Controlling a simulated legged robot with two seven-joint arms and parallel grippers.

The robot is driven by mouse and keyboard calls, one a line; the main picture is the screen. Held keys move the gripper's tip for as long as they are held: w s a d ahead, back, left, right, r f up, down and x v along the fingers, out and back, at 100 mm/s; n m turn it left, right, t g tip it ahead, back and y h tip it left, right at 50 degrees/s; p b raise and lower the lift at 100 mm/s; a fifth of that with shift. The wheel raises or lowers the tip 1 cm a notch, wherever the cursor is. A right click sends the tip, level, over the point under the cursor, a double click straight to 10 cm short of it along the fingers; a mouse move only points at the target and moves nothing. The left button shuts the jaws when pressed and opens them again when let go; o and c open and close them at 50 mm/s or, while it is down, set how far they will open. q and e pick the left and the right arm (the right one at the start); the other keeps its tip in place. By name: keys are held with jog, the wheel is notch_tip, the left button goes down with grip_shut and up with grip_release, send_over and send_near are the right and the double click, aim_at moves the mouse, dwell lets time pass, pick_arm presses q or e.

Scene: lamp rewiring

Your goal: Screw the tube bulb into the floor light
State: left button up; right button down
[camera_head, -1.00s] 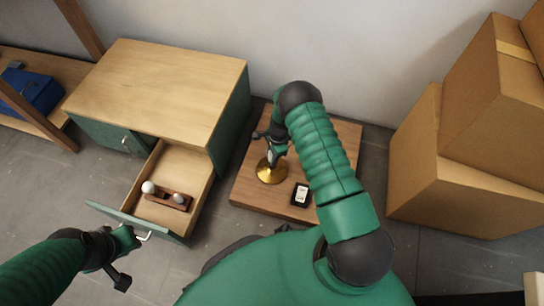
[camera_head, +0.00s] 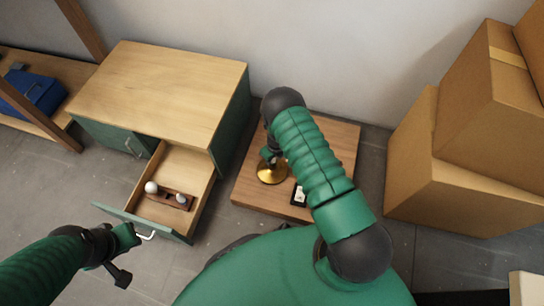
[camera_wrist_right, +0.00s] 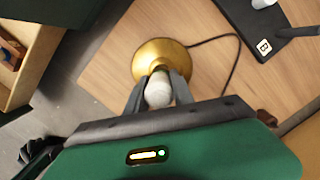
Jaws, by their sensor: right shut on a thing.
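The floor light's round brass base (camera_head: 271,172) stands on a low wooden platform; it also shows in the right wrist view (camera_wrist_right: 150,52). My right gripper (camera_head: 270,153) is over the base. In the right wrist view its two fingers (camera_wrist_right: 158,84) are shut on a white bulb (camera_wrist_right: 158,92), which is in line with the middle of the base. The lower end of the bulb and the socket are hidden, so I cannot tell whether they touch. My left gripper (camera_head: 123,255) hangs near the drawer handle; its finger gap is unclear.
An open drawer (camera_head: 200,180) holds a wooden rack (camera_head: 168,198) with a round white bulb (camera_head: 151,187) and a smaller one (camera_head: 181,199). A black box with a white label (camera_head: 299,196) lies on the platform (camera_head: 345,140). Cardboard boxes (camera_head: 430,175) stand at the right.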

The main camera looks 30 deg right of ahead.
jog(key=shift+m, duration=0.7)
jog(key=shift+w, duration=0.1)
jog(key=m, duration=0.3)
jog(key=shift+h, duration=0.3)
jog(key=m+b, duration=0.1)
jog(key=m, duration=0.2)
jog(key=shift+f+h, duration=0.15)
jog(key=shift+h, duration=0.15)
jog(key=shift+m, duration=1)
jog(key=c, duration=1)
grip_release()
